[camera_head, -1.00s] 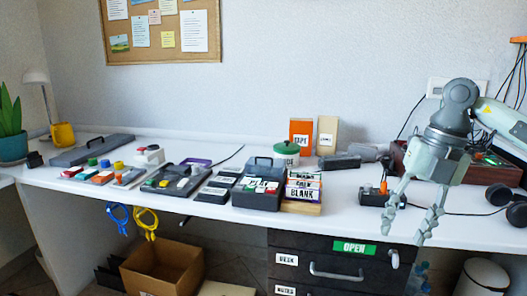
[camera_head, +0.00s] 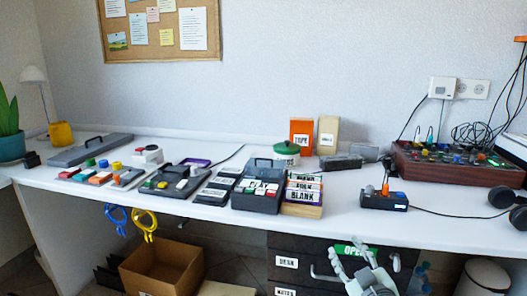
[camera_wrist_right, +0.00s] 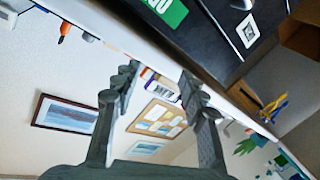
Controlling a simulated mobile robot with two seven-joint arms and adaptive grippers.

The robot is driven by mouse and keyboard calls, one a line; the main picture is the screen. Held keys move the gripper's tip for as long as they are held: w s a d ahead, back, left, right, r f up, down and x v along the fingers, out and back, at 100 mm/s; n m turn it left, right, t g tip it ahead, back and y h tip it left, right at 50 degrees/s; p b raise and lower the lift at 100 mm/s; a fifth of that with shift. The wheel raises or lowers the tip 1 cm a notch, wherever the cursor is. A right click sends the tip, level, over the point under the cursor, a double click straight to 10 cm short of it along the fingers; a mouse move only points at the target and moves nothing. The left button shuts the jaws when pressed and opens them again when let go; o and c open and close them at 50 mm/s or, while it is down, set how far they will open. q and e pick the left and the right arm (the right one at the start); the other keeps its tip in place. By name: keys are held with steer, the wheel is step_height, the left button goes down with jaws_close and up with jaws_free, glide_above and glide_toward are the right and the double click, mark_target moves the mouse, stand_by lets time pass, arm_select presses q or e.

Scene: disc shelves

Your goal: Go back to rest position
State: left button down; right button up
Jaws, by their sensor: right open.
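My right gripper (camera_head: 360,262) is low at the bottom of the head view, in front of the dark drawer unit (camera_head: 290,243) and below the desk's front edge. Its two fingers are spread and nothing is between them. In the right wrist view the open fingers (camera_wrist_right: 160,95) also show empty, with the desk edge and drawers tilted above them. My left gripper is in neither view.
The white desk (camera_head: 450,228) holds a dark box of cards (camera_head: 257,200), a power strip (camera_head: 384,201) and a wooden mixer box (camera_head: 455,170). A cardboard box (camera_head: 160,270) stands on the floor below. A white bin (camera_head: 483,278) is at the lower right.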

steer(key=s+d+f+m+g+h, duration=0.1)
steer(key=s+d+f+g, duration=0.15)
steer(key=f, duration=0.35)
steer(key=s+d+f+m+g+h, duration=0.1)
steer(key=s+d+f+m+g, duration=0.1)
steer(key=s+f, duration=0.3)
steer(key=s+d+f+g, duration=0.1)
steer(key=s+f+g, duration=0.3)
steer(key=s+f, duration=0.4)
steer(key=s+d+f+m+g, duration=0.1)
steer(key=s+f+g, duration=0.4)
steer(key=s+f, duration=0.4)
steer(key=s, duration=0.5)
steer(key=shift+s+d+m+h, duration=0.3)
steer(key=shift+s+d+h, duration=0.05)
steer(key=shift+h, duration=0.05)
steer(key=shift+f, duration=0.1)
